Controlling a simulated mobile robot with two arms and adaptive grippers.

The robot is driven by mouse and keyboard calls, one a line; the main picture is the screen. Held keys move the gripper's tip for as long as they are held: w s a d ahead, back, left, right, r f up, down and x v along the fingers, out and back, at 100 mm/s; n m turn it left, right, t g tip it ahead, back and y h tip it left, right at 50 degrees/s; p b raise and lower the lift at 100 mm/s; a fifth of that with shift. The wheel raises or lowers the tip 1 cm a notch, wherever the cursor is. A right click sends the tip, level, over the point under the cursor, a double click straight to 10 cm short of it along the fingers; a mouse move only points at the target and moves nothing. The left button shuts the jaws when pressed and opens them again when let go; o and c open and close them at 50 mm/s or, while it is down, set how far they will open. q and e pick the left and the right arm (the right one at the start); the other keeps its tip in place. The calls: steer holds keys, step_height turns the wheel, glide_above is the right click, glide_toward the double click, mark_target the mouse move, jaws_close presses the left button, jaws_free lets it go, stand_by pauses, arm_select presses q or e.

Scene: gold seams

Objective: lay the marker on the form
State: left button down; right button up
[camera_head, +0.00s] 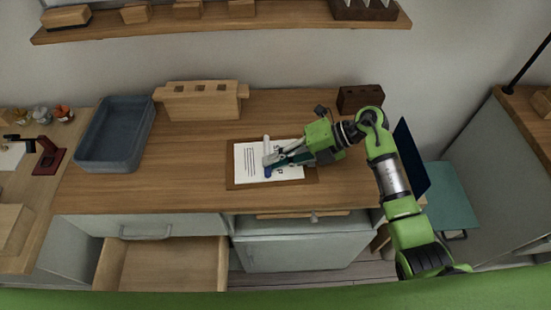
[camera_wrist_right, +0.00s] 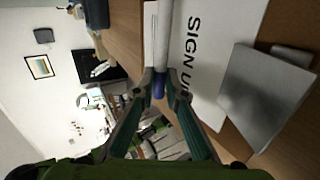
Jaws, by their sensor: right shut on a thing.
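The form is a white sheet headed "SIGN UP" (camera_head: 250,165) on a brown board (camera_head: 232,182) on the wooden counter. It also shows in the wrist view (camera_wrist_right: 222,30). My right gripper (camera_head: 268,161) comes in from the right, over the form. It is shut on the marker, a white stick with a blue end (camera_head: 267,142). In the wrist view the marker's white body (camera_wrist_right: 157,35) points away from the fingers (camera_wrist_right: 160,80), with the blue end between them. I cannot tell whether the marker touches the paper. My left gripper is not in view.
A grey-blue tray (camera_head: 83,152) and a wooden rack (camera_head: 203,105) stand left and behind. A dark wooden block (camera_head: 360,98) is at the back right. A drawer (camera_head: 165,262) hangs open below the counter. A grey metal plate (camera_wrist_right: 268,90) lies beside the form's lettering.

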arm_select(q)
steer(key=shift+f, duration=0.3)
arm_select(e)
steer(key=shift+s+f, duration=0.1)
steer(key=shift+f, duration=0.4)
steer(key=o, duration=0.9)
steer(key=shift+c, duration=0.2)
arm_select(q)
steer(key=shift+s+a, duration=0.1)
arm_select(e)
steer(key=shift+d, duration=0.1)
steer(key=shift+v, duration=3.95)
